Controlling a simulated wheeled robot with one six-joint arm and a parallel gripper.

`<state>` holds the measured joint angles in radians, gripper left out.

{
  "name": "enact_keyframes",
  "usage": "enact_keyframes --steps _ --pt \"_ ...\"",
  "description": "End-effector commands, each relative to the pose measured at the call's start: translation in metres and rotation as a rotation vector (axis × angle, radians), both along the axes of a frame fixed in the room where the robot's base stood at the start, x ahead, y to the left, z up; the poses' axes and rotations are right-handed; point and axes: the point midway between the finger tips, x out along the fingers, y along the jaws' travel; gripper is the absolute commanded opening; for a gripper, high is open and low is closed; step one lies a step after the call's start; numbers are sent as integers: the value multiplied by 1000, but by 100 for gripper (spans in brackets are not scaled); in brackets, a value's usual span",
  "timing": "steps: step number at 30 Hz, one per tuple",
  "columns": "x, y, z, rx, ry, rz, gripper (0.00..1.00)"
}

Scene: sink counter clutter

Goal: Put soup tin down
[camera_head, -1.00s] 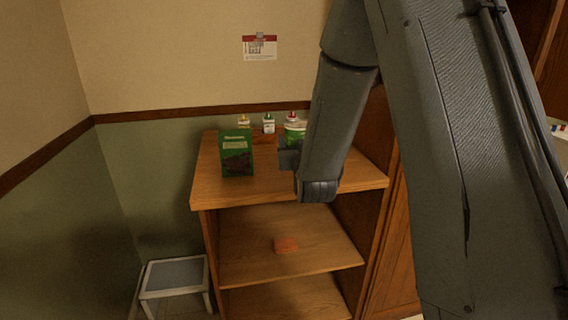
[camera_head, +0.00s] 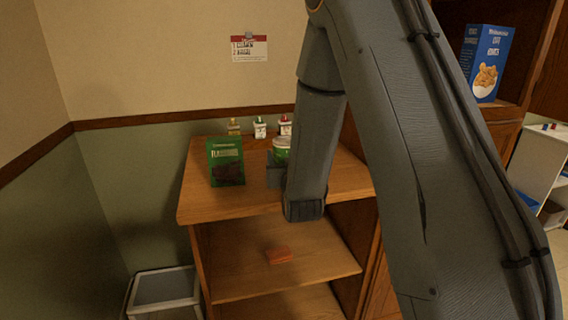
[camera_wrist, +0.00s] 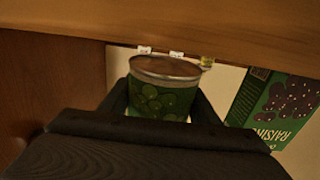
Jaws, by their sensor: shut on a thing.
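The soup tin (camera_head: 281,146) is green with a pale top in the head view, seen partly behind my arm over the wooden shelf unit's top. In the wrist view the tin (camera_wrist: 160,98) sits between my two dark fingers, its metal end rim showing. My gripper (camera_head: 274,172) is shut on it, and the tin looks upright. The wrist view is upside down, with the wood surface along its upper edge close to the tin's rim. Whether the tin touches the wood I cannot tell.
A green raisins box (camera_head: 226,163) stands left of the tin on the top. Several small bottles (camera_head: 260,127) stand behind. An orange-red block (camera_head: 279,255) lies on the shelf below. A blue box (camera_head: 482,63) stands far right. The top's front left is clear.

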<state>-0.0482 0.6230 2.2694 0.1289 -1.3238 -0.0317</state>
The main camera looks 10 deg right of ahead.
Motion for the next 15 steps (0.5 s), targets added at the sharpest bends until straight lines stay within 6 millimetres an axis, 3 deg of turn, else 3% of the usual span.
enact_keyframes --steps 6,15 --pt "0 -1 -22 0 0 -2 19" --pt "0 -1 -24 0 -2 -2 19"
